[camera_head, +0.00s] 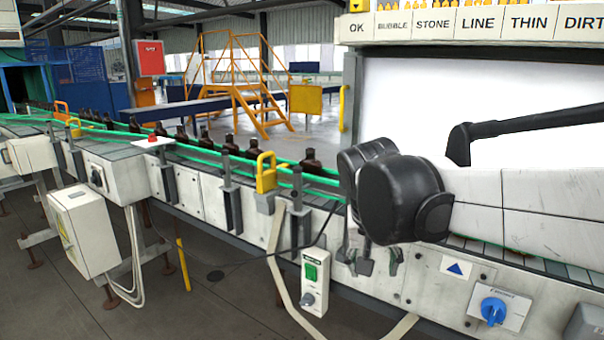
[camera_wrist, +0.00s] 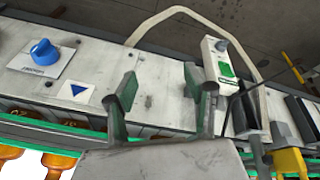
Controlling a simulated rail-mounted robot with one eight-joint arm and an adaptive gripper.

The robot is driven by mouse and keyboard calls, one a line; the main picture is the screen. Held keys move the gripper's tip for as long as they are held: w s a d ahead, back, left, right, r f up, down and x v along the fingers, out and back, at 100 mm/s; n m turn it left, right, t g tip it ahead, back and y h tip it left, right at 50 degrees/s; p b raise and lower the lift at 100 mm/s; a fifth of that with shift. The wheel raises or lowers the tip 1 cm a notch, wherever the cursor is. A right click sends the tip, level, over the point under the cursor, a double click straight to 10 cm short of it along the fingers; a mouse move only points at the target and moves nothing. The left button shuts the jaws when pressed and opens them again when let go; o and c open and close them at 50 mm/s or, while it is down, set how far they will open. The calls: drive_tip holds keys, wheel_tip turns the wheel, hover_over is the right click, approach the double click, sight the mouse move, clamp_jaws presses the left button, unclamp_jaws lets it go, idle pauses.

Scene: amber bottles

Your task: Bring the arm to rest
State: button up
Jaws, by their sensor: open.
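My gripper (camera_head: 368,262) hangs in front of the conveyor's near side panel in the head view, with its dark fingers pointing down. In the wrist view my gripper (camera_wrist: 158,92) has its two fingers wide apart, with only the pale conveyor panel behind them. It is open and holds nothing. My dark wrist joint and white arm come in from the right and hide part of the conveyor. Dark amber bottles (camera_head: 310,161) stand in a row on the conveyor, left of my wrist. Amber bottles also show at the wrist view's lower left (camera_wrist: 60,160).
Green guide rails (camera_head: 210,148) run along the conveyor. A yellow clamp (camera_head: 266,173), a green-button switch box (camera_head: 312,282) and a blue knob (camera_head: 494,310) sit along its near side. A white lit panel (camera_head: 430,100) stands behind my arm. Floor at front left is open.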

drive_tip(key=s+d+n+t+y+p, duration=0.1)
drive_tip(key=s+d, duration=0.5)
drive_tip(key=s, duration=0.9)
drive_tip(key=t+y+p, duration=0.1)
drive_tip(key=t+p, duration=0.1)
drive_tip(key=p, duration=0.1)
drive_tip(key=shift+d+f+n+t, duration=0.15)
drive_tip(key=shift+f+n+t, duration=0.15)
drive_tip(key=shift+t, duration=0.1)
